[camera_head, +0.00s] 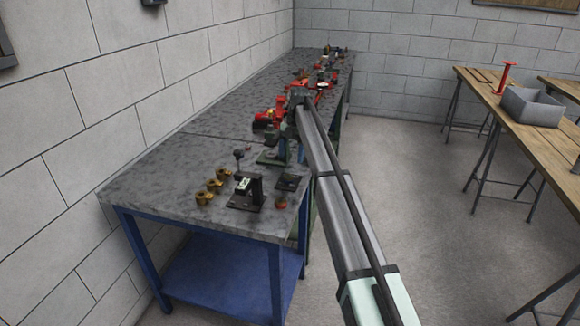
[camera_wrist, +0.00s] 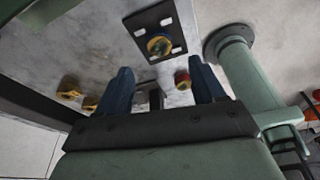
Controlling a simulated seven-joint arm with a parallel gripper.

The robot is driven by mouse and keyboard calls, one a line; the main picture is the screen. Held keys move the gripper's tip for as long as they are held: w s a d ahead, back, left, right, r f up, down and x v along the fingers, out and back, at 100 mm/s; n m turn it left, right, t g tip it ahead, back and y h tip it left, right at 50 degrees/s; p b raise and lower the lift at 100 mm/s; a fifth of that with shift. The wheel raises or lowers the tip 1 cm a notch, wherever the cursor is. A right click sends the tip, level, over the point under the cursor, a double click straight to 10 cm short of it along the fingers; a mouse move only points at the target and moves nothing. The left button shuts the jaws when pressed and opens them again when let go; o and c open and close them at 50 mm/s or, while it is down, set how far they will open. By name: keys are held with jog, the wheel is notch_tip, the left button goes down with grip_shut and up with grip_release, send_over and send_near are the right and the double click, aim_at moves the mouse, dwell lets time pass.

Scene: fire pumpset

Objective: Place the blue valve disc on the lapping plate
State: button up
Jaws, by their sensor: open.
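A small round brass piece with a blue centre (camera_wrist: 160,45), which looks like the blue valve disc, sits on a dark slotted plate (camera_wrist: 140,22) in the wrist view. The dark plate also shows near the bench's right edge in the head view (camera_head: 291,181), where the blue centre is too small to make out. I cannot tell for sure which thing is the lapping plate. My gripper (camera_wrist: 163,82) is open and empty, its two blue fingers apart, with the plate beyond the fingertips.
A red-topped piece (camera_wrist: 182,80) lies near the plate. Several brass pieces (camera_head: 205,198) stand left of a black stand (camera_head: 247,194) on the grey bench (camera_head: 165,190). A green post with a round base (camera_wrist: 236,70) rises close on the right. Red equipment (camera_head: 266,120) is farther back.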

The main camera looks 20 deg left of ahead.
jog(key=shift+v, duration=2.2)
